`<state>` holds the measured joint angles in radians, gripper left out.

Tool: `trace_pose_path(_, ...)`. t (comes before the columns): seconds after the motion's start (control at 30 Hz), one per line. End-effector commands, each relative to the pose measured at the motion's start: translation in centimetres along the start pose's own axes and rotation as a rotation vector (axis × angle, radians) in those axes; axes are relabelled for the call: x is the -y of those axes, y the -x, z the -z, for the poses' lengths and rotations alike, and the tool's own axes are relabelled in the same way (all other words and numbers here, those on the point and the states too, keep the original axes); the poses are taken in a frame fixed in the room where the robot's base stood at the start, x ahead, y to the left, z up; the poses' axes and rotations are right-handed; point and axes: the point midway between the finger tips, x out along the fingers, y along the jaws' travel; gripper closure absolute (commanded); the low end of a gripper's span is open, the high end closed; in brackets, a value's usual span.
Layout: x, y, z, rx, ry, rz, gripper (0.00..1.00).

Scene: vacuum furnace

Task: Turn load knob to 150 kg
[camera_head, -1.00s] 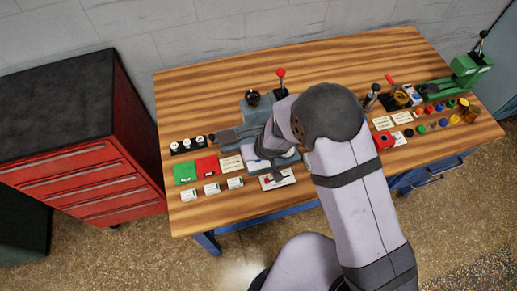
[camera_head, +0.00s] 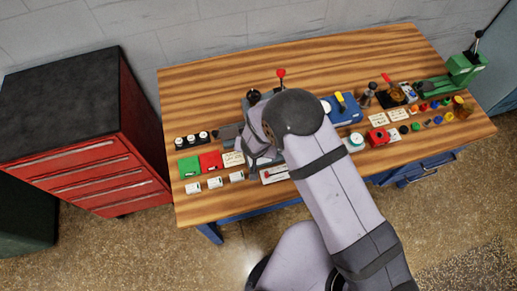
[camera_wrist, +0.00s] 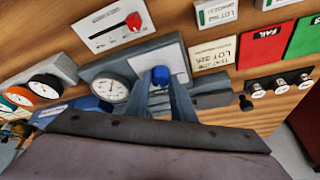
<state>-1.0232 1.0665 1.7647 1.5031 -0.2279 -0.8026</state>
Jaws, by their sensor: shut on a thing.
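A blue knob (camera_wrist: 161,75) shows in the wrist view on a grey machine with a pale plate. My gripper (camera_wrist: 162,88) has its two fingers at the knob, one on each side, and is shut on it. A round white dial gauge (camera_wrist: 111,88) sits on the same machine, left of the knob. It has a needle, but its numbers are too small to read. In the head view my arm covers the knob and most of the machine. No 150 kg mark is readable.
In the head view a blue unit with a yellow lever (camera_head: 341,104) stands right of my arm.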

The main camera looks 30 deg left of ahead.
Motion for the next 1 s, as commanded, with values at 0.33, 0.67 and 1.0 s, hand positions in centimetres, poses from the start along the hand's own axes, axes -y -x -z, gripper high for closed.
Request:
trace_pose_path(0.33, 0.26, 0.0, 0.01, -0.009, -0.189, -0.076, 1.0)
trace_pose_path(0.67, 0.3, 0.0, -0.01, -0.015, -0.318, -0.13, 1.0)
trace_pose_path(1.0, 0.31, 0.01, 0.04, -0.016, -0.351, -0.142, 1.0)
